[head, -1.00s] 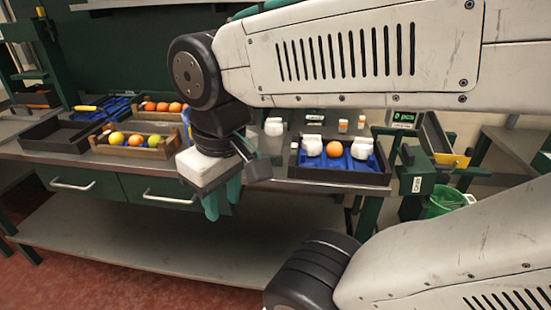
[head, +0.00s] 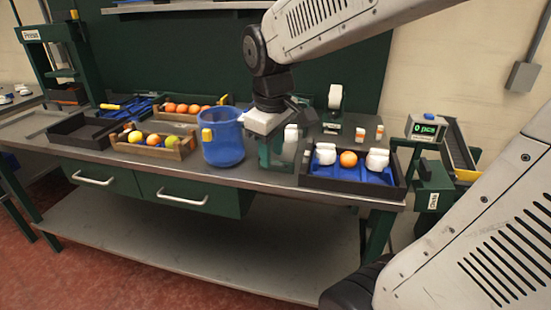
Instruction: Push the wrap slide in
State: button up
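A dark tray (head: 352,187) with a blue bed stands at the right front of the bench. No label marks this as the wrap slide, so I cannot tell for sure. My gripper (head: 278,160) points down over the bench, just left of the tray and apart from it. Its green fingers show, but the gap between them is unclear. I see nothing held in it. It partly hides a white item (head: 291,135) behind.
A blue bin (head: 223,143) stands left of my gripper. Crates of fruit, one in front (head: 153,145) and one behind (head: 186,108), and an empty dark tray (head: 80,132) are further left. A counter display (head: 426,129) is at the right.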

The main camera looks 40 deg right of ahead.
aim_at(273, 164)
jog(key=w+d+f+n, duration=0.45)
jog(key=w+d, duration=0.45)
jog(key=w, duration=0.3)
jog(key=shift+m+h, duration=0.25)
jog(key=shift+h, duration=0.05)
jog(key=f, duration=0.5)
jog(key=w+d+f, duration=0.1)
jog(key=f, duration=0.2)
jog(key=shift+d+f, duration=0.1)
jog(key=shift+f, duration=0.15)
grip_shut()
